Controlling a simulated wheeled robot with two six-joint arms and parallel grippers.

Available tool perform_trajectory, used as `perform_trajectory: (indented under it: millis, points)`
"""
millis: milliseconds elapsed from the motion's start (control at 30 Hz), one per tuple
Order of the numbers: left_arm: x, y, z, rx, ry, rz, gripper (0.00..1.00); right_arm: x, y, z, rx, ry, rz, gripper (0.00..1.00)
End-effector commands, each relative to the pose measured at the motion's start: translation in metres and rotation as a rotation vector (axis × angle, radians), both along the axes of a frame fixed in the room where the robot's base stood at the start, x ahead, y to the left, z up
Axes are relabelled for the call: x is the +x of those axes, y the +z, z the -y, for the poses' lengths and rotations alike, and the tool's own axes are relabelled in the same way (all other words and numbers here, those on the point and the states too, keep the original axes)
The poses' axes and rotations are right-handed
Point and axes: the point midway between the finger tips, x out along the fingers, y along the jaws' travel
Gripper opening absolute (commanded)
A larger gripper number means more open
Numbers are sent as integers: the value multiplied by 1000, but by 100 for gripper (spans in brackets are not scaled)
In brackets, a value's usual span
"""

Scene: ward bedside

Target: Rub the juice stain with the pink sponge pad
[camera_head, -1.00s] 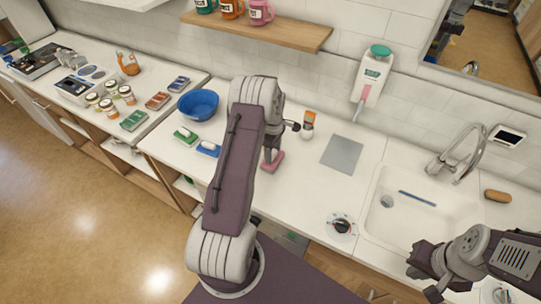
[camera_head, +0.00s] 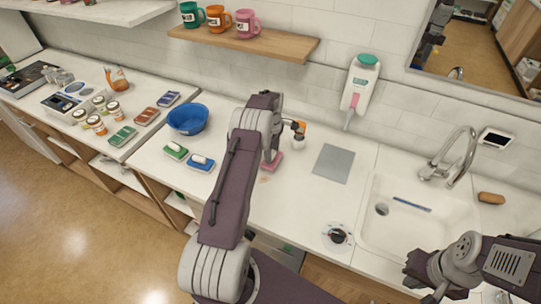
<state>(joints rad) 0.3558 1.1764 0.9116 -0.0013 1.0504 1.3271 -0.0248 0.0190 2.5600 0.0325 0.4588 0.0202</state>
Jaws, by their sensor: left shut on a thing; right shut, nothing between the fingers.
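The pink sponge pad (camera_head: 273,161) is low at the counter, on the wall side of a faint orange-brown stain (camera_head: 264,181). The pad is apart from the visible part of the stain; whether it touches the counter is unclear. My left gripper (camera_head: 271,153) is shut on the pad from above, its fingers partly hidden by my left arm. A green-backed pad (camera_head: 175,151) and a blue-backed pad (camera_head: 201,164) lie to the left on the counter. My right gripper (camera_head: 424,282) is shut and empty at the lower right, in front of the sink.
A blue bowl (camera_head: 188,119) stands left of my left arm. A small orange-topped bottle (camera_head: 299,135) is close behind the gripper. A grey sheet (camera_head: 334,163) and a round dial device (camera_head: 338,237) lie right, before the sink (camera_head: 384,240).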

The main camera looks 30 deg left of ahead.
Motion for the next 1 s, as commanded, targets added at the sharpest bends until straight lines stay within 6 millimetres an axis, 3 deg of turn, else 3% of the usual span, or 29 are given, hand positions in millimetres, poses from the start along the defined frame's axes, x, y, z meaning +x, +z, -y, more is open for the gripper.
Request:
perform_trajectory:
  millis: [367,533,800,1000]
  points:
    - [-3,-2,-23,0,-1,0,23,0,-2,0,0,0,0,0]
    - [-9,1,-22,0,-1,-2,23,0,2,0,0,0,0,0]
    - [-38,2,-19,-1,1,-4,23,0,12,0,0,0,0,0]
    - [-43,1,-18,0,-1,-1,23,0,13,0,0,0,0,0]
